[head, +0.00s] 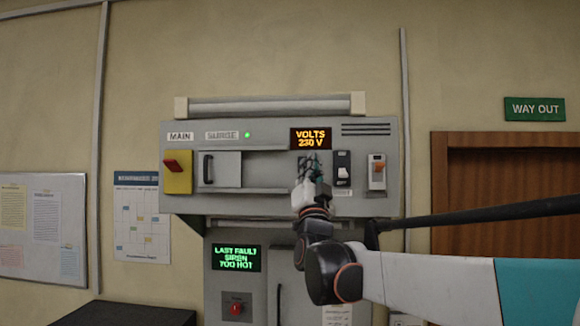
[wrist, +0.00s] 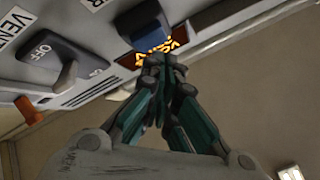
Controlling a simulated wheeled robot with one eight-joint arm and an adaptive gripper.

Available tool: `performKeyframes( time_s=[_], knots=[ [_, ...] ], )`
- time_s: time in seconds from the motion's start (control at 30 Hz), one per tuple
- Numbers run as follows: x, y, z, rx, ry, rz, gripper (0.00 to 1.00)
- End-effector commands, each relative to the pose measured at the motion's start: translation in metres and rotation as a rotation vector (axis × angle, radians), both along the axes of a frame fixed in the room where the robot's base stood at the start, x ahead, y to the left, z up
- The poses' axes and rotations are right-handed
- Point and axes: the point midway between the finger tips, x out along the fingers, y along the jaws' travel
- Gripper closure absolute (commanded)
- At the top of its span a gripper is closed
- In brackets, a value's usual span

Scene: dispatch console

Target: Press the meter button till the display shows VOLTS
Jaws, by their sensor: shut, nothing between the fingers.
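The meter display (head: 311,138) on the upper panel glows orange and reads "VOLTS 230 V". Its lit letters also show, turned over, in the wrist view (wrist: 160,52). My gripper (head: 309,164) is shut and empty, with its fingertips at the panel just below the display. In the wrist view the closed fingertips (wrist: 165,62) cover part of the display.
Right of my gripper are a dark rocker switch (head: 342,168) and an orange-tipped switch (head: 377,172). Left are a small door with a handle (head: 220,169) and a red lever on a yellow plate (head: 178,172). Below, a green screen (head: 236,257) reads "LAST FAULT SIREN TOO HOT".

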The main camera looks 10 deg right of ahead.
Motion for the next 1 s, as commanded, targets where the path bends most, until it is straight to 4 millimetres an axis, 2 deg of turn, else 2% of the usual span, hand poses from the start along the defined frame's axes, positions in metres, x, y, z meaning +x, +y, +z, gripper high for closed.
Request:
performKeyframes(
  time_s=[0.53,1.0],
  knots=[
    [-0.045,0.014,0.000,0.001,0.001,0.002,1.00],
    [-0.049,0.015,0.000,0.001,0.000,0.001,1.00]
  ],
)
